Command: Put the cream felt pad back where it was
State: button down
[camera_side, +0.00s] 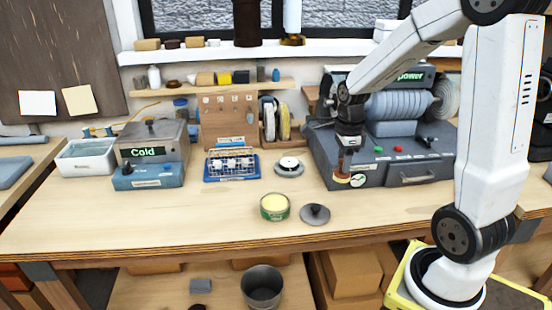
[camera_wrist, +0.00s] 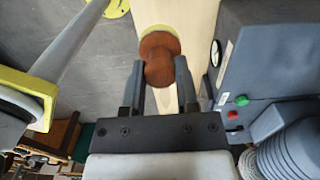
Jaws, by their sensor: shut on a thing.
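My gripper (camera_side: 345,152) is shut on a brown turned handle, held upright above the bench in front of the grey power machine. A pale cream-yellow rim shows at the handle's lower end, which I take to be the cream felt pad (camera_side: 341,179). In the wrist view the fingers (camera_wrist: 158,66) sit on both sides of the brown handle, and a thin yellowish edge of the pad (camera_wrist: 157,28) shows beyond it. The pad's underside is hidden. I cannot tell whether it touches the bench.
An open tin (camera_side: 275,207) with pale yellow contents stands near the front, beside a grey lid (camera_side: 315,214). A grey dish (camera_side: 289,168) with a white top and a blue rack (camera_side: 232,166) stand behind. The grey machine (camera_side: 395,165) is close on the right. The front left bench is clear.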

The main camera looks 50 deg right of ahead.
jog(key=shift+w+d+f, duration=0.9)
jog(key=shift+w+f, duration=0.65)
jog(key=shift+w, duration=0.55)
jog(key=shift+w+d+f, duration=0.85)
jog(key=shift+w+f, duration=0.7)
jog(key=shift+w, duration=0.5)
jog(key=shift+w+d+f, duration=0.9)
jog(key=shift+w+f, duration=0.65)
jog(key=shift+w, duration=0.55)
jog(key=shift+w+f, duration=0.1)
jog(key=shift+f, duration=0.1)
jog(key=shift+w+d+f, duration=0.1)
jog(key=shift+w+f, duration=0.05)
jog(key=shift+f, duration=1.5)
jog(key=shift+f, duration=0.1)
